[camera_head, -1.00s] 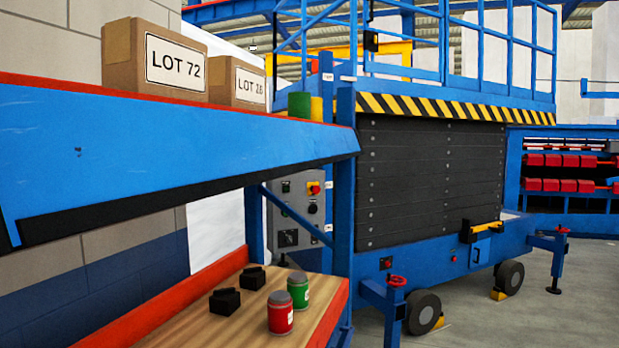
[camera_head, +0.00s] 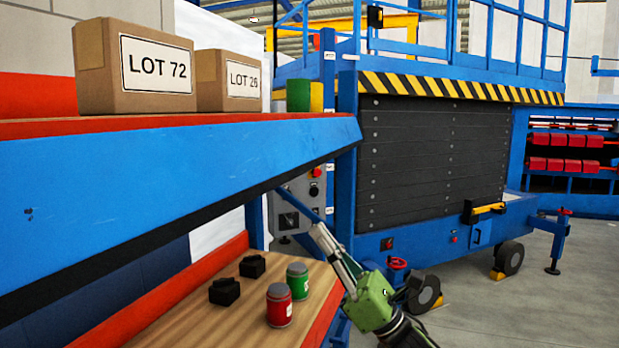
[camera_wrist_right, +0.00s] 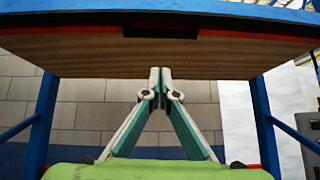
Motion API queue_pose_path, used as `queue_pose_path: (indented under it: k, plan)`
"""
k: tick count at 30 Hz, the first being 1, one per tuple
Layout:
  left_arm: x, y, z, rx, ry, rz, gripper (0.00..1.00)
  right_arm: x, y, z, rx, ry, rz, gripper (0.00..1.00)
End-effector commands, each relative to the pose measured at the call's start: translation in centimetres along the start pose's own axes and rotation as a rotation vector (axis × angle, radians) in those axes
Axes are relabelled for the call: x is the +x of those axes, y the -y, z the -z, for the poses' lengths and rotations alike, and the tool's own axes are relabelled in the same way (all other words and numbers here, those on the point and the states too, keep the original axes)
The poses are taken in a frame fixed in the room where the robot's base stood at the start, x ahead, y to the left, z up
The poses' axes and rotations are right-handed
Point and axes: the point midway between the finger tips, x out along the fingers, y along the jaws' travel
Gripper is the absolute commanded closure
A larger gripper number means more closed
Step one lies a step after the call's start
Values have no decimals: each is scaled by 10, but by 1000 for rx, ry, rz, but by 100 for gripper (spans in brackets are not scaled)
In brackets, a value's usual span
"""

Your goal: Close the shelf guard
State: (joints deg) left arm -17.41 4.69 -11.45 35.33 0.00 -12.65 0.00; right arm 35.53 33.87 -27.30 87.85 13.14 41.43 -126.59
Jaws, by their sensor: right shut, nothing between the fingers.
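The shelf guard appears to be the long blue panel (camera_head: 190,185) along the front of the upper shelf, with a black strip on its lower edge. It slopes outward from the shelf's red edge. My right gripper (camera_head: 318,232) is below the panel's right end, above the lower wooden shelf. Its fingers are shut and empty. In the right wrist view the closed fingertips (camera_wrist_right: 160,76) point up toward the shelf's brown underside (camera_wrist_right: 90,58). A blue strip (camera_wrist_right: 60,9) with a dark edge crosses the top there. Contact with the panel cannot be seen. My left gripper is not in view.
Two boxes (camera_head: 155,75) marked LOT and green and yellow containers (camera_head: 298,97) stand on the upper shelf. Red (camera_head: 279,308) and green (camera_head: 297,280) cans and two black blocks (camera_head: 224,292) are on the lower shelf. A blue upright (camera_head: 345,190) stands at the right end.

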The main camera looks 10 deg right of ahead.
Motion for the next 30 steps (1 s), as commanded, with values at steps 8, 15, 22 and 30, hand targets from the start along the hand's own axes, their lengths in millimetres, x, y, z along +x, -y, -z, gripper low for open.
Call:
queue_pose_path:
  k: [8, 15, 22, 30]
  plan:
    - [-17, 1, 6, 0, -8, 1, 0, 36, -11, -14, -43, 18, -35, 100]
    - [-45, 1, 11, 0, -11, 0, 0, 89, -12, -15, -40, 17, -33, 100]
    - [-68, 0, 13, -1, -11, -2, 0, 104, -11, -30, -44, 10, -29, 100]
    - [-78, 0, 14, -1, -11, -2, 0, 94, -12, -48, -40, 14, -29, 100]
